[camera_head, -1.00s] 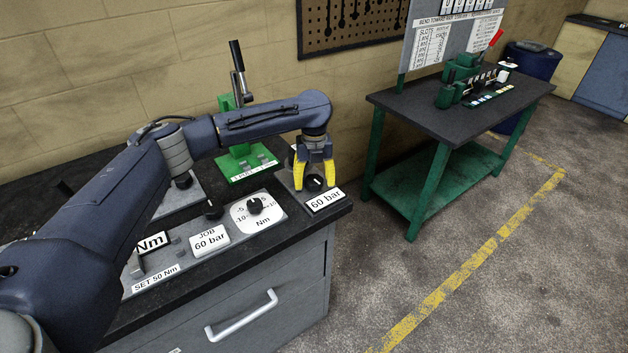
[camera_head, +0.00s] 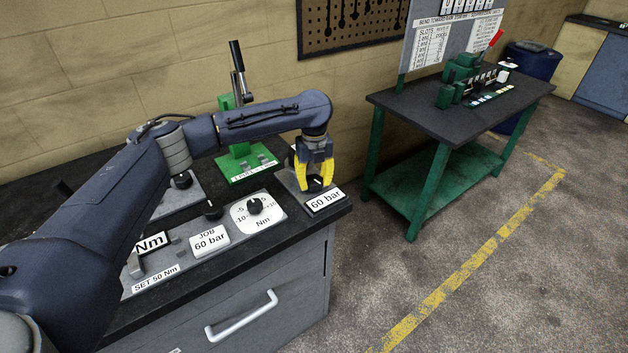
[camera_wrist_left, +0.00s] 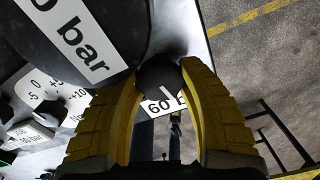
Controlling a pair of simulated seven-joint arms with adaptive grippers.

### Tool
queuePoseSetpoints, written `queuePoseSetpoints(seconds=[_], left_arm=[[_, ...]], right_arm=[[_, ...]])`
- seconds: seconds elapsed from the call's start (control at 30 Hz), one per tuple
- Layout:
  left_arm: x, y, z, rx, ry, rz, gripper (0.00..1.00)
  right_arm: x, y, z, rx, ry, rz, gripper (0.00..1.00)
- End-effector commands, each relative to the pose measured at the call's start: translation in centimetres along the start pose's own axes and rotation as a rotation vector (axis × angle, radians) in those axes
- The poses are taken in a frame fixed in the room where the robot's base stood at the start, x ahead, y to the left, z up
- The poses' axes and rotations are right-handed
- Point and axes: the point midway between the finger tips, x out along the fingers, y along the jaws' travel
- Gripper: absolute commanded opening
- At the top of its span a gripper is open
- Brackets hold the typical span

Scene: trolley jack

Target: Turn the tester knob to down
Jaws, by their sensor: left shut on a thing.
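The tester knob (camera_head: 314,184) is a small black round knob on a grey plate at the right end of the dark bench, behind a white "60 bar" label (camera_head: 326,201). My left gripper (camera_head: 317,183), with yellow fingers, points down at it and is shut on it. In the left wrist view the knob (camera_wrist_left: 160,78) sits between the two yellow fingertips (camera_wrist_left: 162,75), with a pale mark on its face. The fingers hide part of its sides. My right gripper is in neither view.
A dial marked in Nm (camera_head: 257,212) and a "JOB 60 bar" label (camera_head: 209,240) lie to the left on the bench. A green press (camera_head: 240,160) stands behind. A green-legged table (camera_head: 420,110) is at the right, with clear floor between.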

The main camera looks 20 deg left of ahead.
Motion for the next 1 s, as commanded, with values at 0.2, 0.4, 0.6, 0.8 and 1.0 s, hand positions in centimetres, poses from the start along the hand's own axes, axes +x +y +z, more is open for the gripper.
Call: queuePoseSetpoints(seconds=[0.2, 0.4, 0.6, 0.8, 1.0], left_arm=[[0.13, -0.01, -0.13, -0.184, 0.003, 0.002, 0.12], [0.12, -0.06, -0.13, -0.373, 0.003, 0.001, 0.12], [0.16, -0.08, -0.16, -0.541, 0.004, 0.002, 0.12], [0.18, -0.11, -0.18, -0.674, 0.005, 0.002, 0.12], [0.16, -0.13, -0.19, -0.763, 0.005, 0.003, 0.12]], right_arm=[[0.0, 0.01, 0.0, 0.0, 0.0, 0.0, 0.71], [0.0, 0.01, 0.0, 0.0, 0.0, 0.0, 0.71], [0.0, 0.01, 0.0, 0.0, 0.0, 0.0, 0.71], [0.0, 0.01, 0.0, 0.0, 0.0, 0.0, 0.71], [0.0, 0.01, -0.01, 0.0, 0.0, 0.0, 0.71]])
